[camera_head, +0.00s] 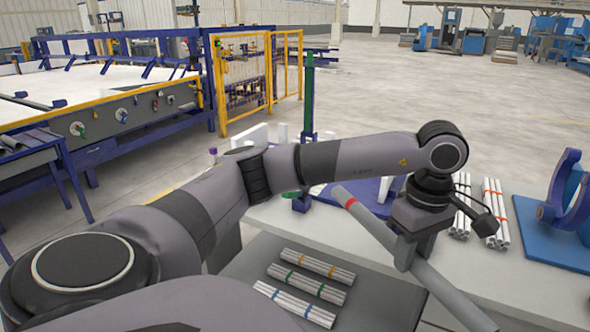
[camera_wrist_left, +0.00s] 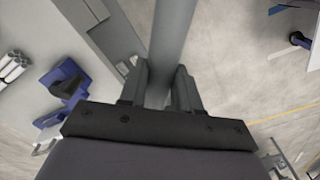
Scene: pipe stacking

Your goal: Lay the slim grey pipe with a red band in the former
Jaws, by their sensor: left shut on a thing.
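The slim grey pipe (camera_head: 450,294) has a red band (camera_head: 350,203) near its upper left end. It slants across the head view, down to the lower right edge. My left gripper (camera_head: 405,250) is shut around the pipe and holds it over the front of the table. In the left wrist view the pipe (camera_wrist_left: 175,35) runs up from between the fingers (camera_wrist_left: 162,92). A purple-blue base with pale uprights (camera_head: 384,190) stands behind my arm, partly hidden; I cannot tell whether it is the former. My right gripper is not in view.
Several banded pipe bundles (camera_head: 306,281) lie on a dark grey surface (camera_head: 375,304) at the front. More bundles (camera_head: 495,213) lie on the pale table (camera_head: 470,254). A purple ring-shaped stand on a blue plate (camera_head: 545,236) is at the right. A green post (camera_head: 309,95) rises behind my arm.

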